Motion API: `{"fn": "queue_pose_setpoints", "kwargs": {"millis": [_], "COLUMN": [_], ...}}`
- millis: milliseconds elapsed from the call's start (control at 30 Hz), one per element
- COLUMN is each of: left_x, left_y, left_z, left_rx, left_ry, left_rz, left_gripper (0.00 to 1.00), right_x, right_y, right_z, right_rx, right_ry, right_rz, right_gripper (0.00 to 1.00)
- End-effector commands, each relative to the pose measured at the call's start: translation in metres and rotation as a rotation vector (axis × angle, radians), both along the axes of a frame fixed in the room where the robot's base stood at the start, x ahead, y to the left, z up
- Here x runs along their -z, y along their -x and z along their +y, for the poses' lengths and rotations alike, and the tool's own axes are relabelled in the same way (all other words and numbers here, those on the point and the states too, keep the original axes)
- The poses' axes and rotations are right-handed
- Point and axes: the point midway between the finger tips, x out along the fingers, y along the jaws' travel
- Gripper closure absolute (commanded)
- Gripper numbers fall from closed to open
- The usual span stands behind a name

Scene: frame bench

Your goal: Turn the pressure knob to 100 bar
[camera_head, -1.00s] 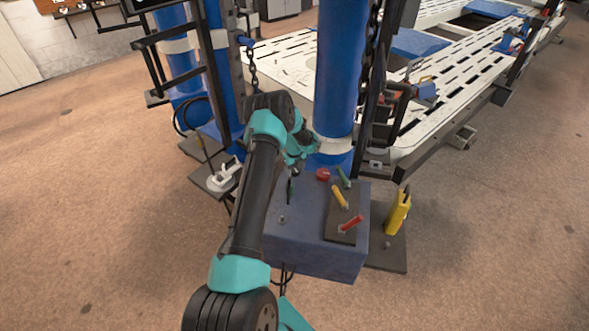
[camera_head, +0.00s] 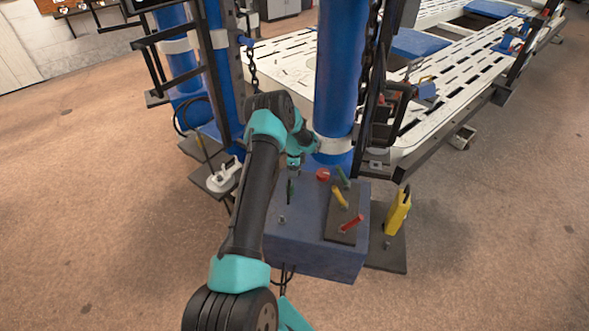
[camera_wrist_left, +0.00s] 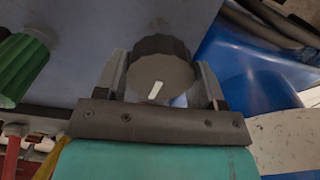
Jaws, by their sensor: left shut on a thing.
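The pressure knob, a dark grey ridged knob (camera_wrist_left: 160,68) with a white pointer mark, shows in the left wrist view on the blue-grey face of a box. My left gripper (camera_wrist_left: 163,82) has one finger on each side of it and is shut on it. In the head view my left gripper (camera_head: 293,172) is at the back left of the blue-grey box (camera_head: 300,245); the knob is hidden there by the gripper. I cannot read any scale. My right gripper is not in view.
A red knob (camera_head: 323,174) and green (camera_head: 343,178), yellow (camera_head: 340,197) and red (camera_head: 351,224) levers stand close right of the gripper. A blue post (camera_head: 340,75) rises just behind. A yellow device (camera_head: 398,212) stands to the right. A green ridged knob (camera_wrist_left: 22,65) shows in the wrist view.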

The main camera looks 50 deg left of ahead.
Motion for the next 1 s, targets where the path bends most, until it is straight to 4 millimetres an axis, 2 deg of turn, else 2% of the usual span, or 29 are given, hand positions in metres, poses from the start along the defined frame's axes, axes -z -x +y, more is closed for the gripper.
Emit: {"fn": "queue_pose_setpoints", "kwargs": {"millis": [233, 700, 733, 1000], "left_x": [-0.0002, -0.0002, -0.0002, -0.0001], "left_y": [-0.0001, -0.0001, -0.0001, 0.0], "left_z": [0.0, 0.0001, 0.0, 0.0], "left_rx": [-0.095, -0.118, -0.118, -0.116], "left_ry": [0.0, 0.0, 0.0, 0.0], "left_rz": [0.0, 0.0, 0.0, 0.0], "left_gripper": [0.61, 0.61, 0.36, 0.11], "right_x": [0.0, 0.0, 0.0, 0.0], "right_y": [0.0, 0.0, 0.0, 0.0], "right_z": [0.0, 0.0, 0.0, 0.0], "right_rx": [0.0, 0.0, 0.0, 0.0], "right_ry": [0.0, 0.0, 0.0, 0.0], "right_rz": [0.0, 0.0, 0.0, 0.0], "right_gripper": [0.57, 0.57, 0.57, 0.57]}}
